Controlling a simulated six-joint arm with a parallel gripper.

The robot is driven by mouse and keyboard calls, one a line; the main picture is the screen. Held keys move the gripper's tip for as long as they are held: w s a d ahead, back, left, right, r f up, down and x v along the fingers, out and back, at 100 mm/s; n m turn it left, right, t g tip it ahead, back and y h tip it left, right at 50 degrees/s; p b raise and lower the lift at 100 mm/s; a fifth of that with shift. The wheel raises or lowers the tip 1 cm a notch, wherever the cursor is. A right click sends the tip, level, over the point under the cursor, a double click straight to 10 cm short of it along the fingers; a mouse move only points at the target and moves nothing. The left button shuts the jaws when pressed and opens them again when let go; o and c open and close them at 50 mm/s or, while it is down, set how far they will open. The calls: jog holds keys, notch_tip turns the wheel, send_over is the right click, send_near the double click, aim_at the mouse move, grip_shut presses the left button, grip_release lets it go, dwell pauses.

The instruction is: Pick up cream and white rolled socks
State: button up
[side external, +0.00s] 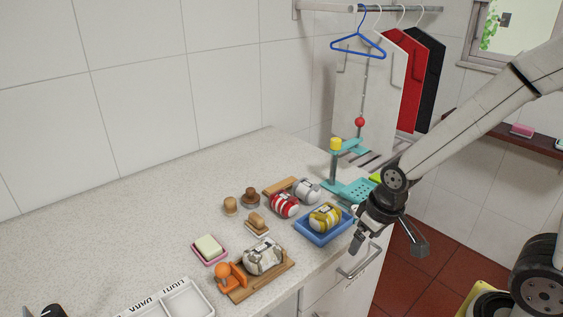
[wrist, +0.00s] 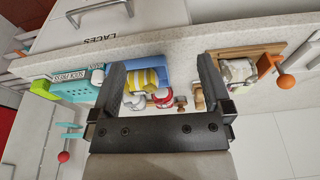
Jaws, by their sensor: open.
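The cream and white rolled socks (side external: 263,256) lie on a wooden board (side external: 285,271) near the counter's front edge, beside an orange holder (side external: 231,274). In the wrist view the socks (wrist: 238,70) show to the right of my right finger. My gripper (side external: 388,243) is open and empty, off the counter's front edge, right of the blue tray and well away from the socks. In the wrist view my gripper (wrist: 160,62) frames the blue tray between its fingers.
Yellow striped socks (side external: 325,217) sit in a blue tray (side external: 315,238). Red striped socks (side external: 284,205) and grey-white socks (side external: 307,190) lie behind. A turquoise stand (side external: 358,190), soap in a pink dish (side external: 209,248) and a white tray (side external: 186,304) are nearby. The counter's back left is clear.

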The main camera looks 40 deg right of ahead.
jog(key=m, duration=0.2)
jog(key=m+g+y, duration=0.3)
jog(key=m+y, duration=1)
jog(key=m, duration=0.2)
send_near(273, 242)
jog(key=a, duration=0.1)
jog(key=s+a+f, duration=0.1)
jog(key=a+f, duration=0.1)
jog(key=shift+s+a, duration=0.15)
jog(key=shift+s, duration=0.15)
jog(key=shift+w+r+m+t+y, duration=0.1)
jog(key=shift+w+m+t+y, duration=0.2)
jog(key=shift+w, duration=0.2)
jog(key=shift+x, duration=3.85)
jog(key=shift+w, duration=0.1)
jog(key=c, duration=1.2)
